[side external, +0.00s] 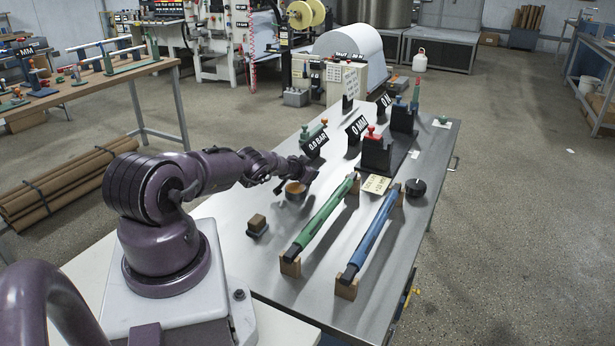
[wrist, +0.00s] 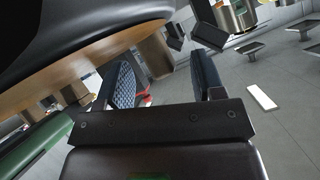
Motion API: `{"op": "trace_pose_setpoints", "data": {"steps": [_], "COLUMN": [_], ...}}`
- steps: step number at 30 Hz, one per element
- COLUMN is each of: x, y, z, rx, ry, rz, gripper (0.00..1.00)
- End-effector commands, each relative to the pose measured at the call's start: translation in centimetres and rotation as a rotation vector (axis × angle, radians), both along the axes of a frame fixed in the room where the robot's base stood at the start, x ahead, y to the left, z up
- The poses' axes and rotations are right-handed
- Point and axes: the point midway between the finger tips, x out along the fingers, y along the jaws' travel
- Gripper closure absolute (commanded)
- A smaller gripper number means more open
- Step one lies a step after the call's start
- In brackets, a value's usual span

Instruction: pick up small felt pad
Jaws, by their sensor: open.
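A small tan-brown block on a dark base (side external: 257,222) sits on the metal table, left of the green roller; it looks most like the felt pad, but I cannot be sure. My gripper (side external: 303,172) is apart from it, farther back over the table, close above a small round brown-sided item (side external: 295,189). In the wrist view my gripper (wrist: 163,78) shows two dark fingers with textured blue inner faces, spread apart with nothing clearly held between them. A large dark shape with a wooden-looking side (wrist: 155,52) fills the upper left there. I cannot identify the pad in that view.
A green roller (side external: 322,215) and a blue roller (side external: 371,232) rest on wooden blocks to the right. A black knob (side external: 415,188), a label card (side external: 376,184) and a red-topped dark fixture (side external: 376,153) stand behind. Bare metal surrounds the small block.

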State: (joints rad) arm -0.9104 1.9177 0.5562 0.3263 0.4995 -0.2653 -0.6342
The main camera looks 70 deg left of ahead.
Motion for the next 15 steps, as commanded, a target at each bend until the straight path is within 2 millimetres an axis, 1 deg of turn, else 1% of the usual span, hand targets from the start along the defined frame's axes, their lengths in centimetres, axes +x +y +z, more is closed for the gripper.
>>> {"op": "trace_pose_setpoints", "data": {"steps": [1, 2, 3, 5, 6, 9, 15], "x": [0.0, 0.0, 0.01, 0.01, 0.0, -0.01, 0.0], "y": [0.01, 0.01, 0.01, 0.01, 0.01, 0.0, 0.0], "z": [0.01, 0.01, 0.02, 0.02, 0.01, 0.01, 0.02], "rx": [0.0, 0.0, 0.0, 0.0, 0.0, 0.0, 0.0], "ry": [0.0, 0.0, 0.0, 0.0, 0.0, 0.0, 0.0], "rz": [0.0, 0.0, 0.0, 0.0, 0.0, 0.0, 0.0], "gripper": [0.4, 0.47, 0.56, 0.7, 0.8, 1.0, 1.0]}}
